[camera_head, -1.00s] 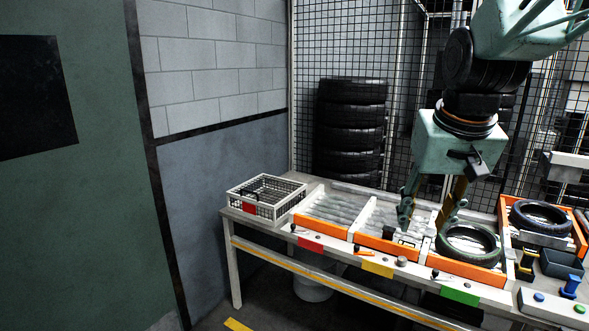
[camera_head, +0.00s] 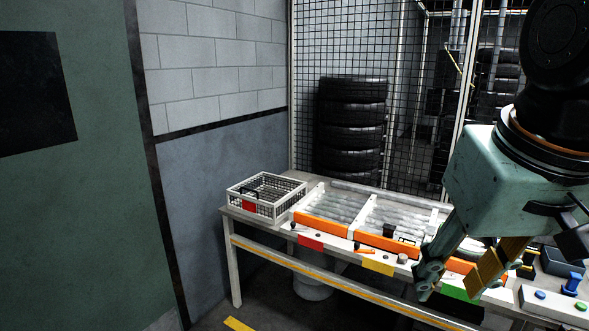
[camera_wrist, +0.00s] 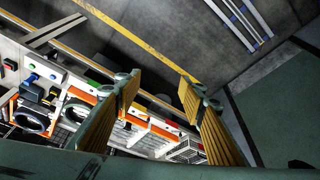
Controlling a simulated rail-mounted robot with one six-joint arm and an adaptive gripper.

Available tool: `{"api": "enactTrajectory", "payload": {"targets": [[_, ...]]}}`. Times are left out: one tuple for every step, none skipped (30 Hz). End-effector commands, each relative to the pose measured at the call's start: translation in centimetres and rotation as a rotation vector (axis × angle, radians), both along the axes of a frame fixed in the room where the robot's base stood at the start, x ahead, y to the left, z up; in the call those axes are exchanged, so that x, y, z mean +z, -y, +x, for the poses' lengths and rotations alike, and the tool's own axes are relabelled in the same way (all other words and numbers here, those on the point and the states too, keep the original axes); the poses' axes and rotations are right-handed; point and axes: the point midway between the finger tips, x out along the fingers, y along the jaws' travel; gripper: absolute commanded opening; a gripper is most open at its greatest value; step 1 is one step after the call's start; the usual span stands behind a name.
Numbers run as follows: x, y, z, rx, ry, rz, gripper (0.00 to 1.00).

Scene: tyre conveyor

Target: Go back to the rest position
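My gripper (camera_head: 456,284) hangs in the right part of the head view, large and close to the camera, in front of the conveyor table (camera_head: 236,275). Its two fingers stand apart with nothing between them. The wrist view also shows the gripper (camera_wrist: 162,90) open and empty, with floor and table edge beyond the fingers. The wrist view shows one tyre (camera_wrist: 30,118) lying on the table at the left, with a second tyre (camera_wrist: 76,112) nearby.
A white wire basket (camera_head: 262,208) stands at the table's left end. Orange-fronted roller bays (camera_head: 322,228) lie beside it, and red, yellow and green tags mark the front edge. A tyre stack (camera_head: 350,130) stands behind mesh fencing. Floor is free left of the table.

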Motion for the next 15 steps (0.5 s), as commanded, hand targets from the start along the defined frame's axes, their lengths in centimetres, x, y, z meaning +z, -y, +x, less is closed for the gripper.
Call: {"api": "enactTrajectory", "payload": {"targets": [[-0.2,-0.2,-1.0,0.004,0.003,0.000,0.37],[-0.3,-0.3,-1.6,0.008,0.002,0.000,0.37],[-0.4,-0.4,-2.4,0.011,0.002,0.000,0.37],[-0.6,-0.5,-2.9,0.013,0.002,0.001,0.37],[-0.7,-0.6,-3.5,0.016,0.001,0.000,0.37],[-0.9,-0.7,-4.3,0.019,0.001,0.000,0.37],[-1.1,-0.8,-4.9,0.022,-0.001,0.001,0.37],[-1.2,-0.9,-5.4,0.025,-0.001,0.001,0.37],[-1.4,-0.9,-6.1,0.027,0.000,0.001,0.37],[-1.5,-1.0,-6.5,0.029,-0.001,0.001,0.37],[-1.7,-1.1,-7.0,0.031,-0.001,0.001,0.37],[-1.9,-1.1,-7.6,0.034,-0.002,0.002,0.37],[-2.0,-1.2,-8.0,0.035,-0.003,0.001,0.37],[-2.1,-1.2,-8.3,0.037,-0.004,0.002,0.37],[-2.2,-1.3,-8.8,0.039,-0.003,0.002,0.37]]}}
